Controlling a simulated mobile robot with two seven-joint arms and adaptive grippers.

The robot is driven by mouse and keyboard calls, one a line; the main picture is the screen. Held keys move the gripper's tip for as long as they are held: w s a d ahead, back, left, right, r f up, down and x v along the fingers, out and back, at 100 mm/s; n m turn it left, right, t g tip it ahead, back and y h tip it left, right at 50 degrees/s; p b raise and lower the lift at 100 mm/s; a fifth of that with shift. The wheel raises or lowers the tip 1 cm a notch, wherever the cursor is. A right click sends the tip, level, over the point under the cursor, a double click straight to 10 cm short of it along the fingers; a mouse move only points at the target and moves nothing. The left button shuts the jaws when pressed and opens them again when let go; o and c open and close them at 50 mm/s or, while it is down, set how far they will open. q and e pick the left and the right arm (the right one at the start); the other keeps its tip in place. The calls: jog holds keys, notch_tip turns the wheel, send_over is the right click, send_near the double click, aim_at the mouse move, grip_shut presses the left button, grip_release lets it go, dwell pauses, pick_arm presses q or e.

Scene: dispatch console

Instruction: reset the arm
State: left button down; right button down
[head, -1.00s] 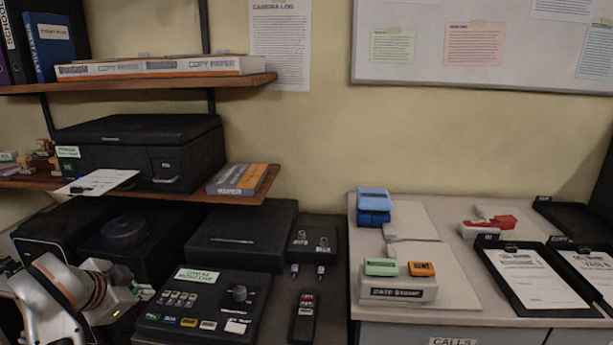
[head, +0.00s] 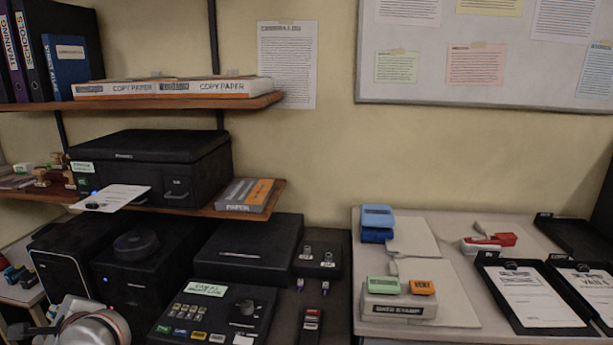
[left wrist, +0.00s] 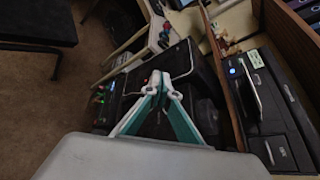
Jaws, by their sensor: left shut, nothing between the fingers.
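My left arm's pale wrist shows at the bottom left of the head view, cut off by the lower edge; its fingertips cannot be made out there. In the left wrist view my left gripper (left wrist: 158,80) has its teal-padded fingers meeting at the tips, shut with nothing between them. Behind the fingers are dark equipment and, to the right, the printer (left wrist: 268,110). My right gripper is not in view.
A black keypad console (head: 215,315) stands on the desk right of my left arm. A black printer (head: 150,165) sits on the lower shelf (head: 272,200) above. Brown floor (left wrist: 40,120) is open at left in the wrist view.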

pick_arm(q)
jog(key=d+r+m+t+y, duration=0.25)
jog(key=d+m+t, duration=0.2)
jog(key=m, duration=0.55)
jog(key=d+r+m+t+y, duration=0.1)
jog(key=d+r+m+t, duration=0.3)
jog(key=m, duration=0.6)
jog(key=d+f+m+t+h, duration=0.3)
jog(key=d+f+m+h, duration=0.3)
jog(key=d+m+h, duration=0.45)
jog(key=d+f+m+t+h, duration=0.3)
jog(key=d+f+m+h, duration=0.3)
jog(key=m, duration=0.8)
jog(key=s+d+f+m+g, duration=0.3)
jog(key=s+f+m, duration=0.2)
jog(key=f, duration=0.4)
jog(key=s+d+f+m+g+h, duration=0.1)
jog(key=s+d+f+m+g, duration=0.2)
jog(key=s+f+m, duration=0.3)
jog(key=s+d+f+m+g+h, duration=0.1)
jog(key=s+d+f+m+g, duration=0.2)
jog(key=f, duration=0.8)
jog(key=s+m+g, duration=0.1)
jog(key=s+m, duration=0.1)
jog(key=m, duration=0.1)
jog(key=shift+s+d+f, duration=0.3)
jog(key=shift+s+f, duration=0.1)
jog(key=shift+g, duration=0.25)
